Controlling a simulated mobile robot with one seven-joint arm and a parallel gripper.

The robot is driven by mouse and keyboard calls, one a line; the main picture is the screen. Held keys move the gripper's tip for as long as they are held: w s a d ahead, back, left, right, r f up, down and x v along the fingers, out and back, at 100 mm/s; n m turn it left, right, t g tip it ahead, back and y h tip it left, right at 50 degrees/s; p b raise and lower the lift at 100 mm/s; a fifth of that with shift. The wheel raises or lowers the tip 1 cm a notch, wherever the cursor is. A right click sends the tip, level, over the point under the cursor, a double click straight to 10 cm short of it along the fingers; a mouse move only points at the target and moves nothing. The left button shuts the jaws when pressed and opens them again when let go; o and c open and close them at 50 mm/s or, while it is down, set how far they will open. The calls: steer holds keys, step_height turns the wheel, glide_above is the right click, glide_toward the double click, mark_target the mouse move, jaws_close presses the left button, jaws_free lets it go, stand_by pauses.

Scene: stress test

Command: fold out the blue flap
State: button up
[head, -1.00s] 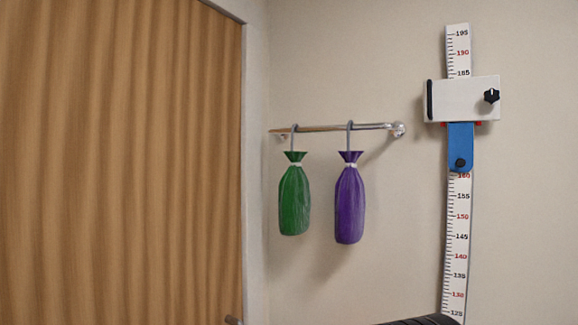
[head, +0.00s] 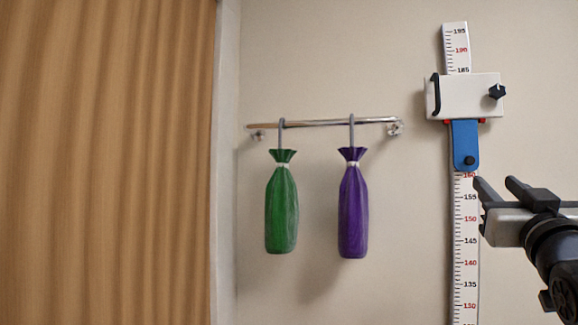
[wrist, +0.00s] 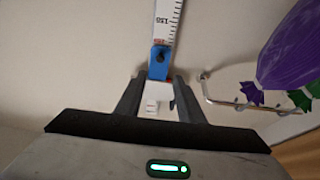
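The blue flap (head: 465,143) hangs down flat along the ruler below a white slider box (head: 468,97), with a dark round knob near its lower end. In the wrist view the flap (wrist: 159,68) appears upside down, lying in the gap between my finger tips. My gripper (head: 493,183) is just below and right of the flap in the head view, its two dark fingers spread. The wrist view also shows my gripper (wrist: 158,76) open, with nothing held. Whether a finger touches the flap cannot be told.
The white ruler (head: 465,240) runs down the wall. Left of it, a metal rail (head: 325,123) carries a green bag (head: 281,205) and a purple bag (head: 352,210) on hooks. The wall between bags and ruler is clear.

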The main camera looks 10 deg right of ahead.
mark_target(470, 161)
steer(key=p+x, duration=0.3)
steer(key=x, duration=1)
steer(key=shift+w+d, duration=0.15)
steer(key=shift+w, duration=0.2)
jaws_close()
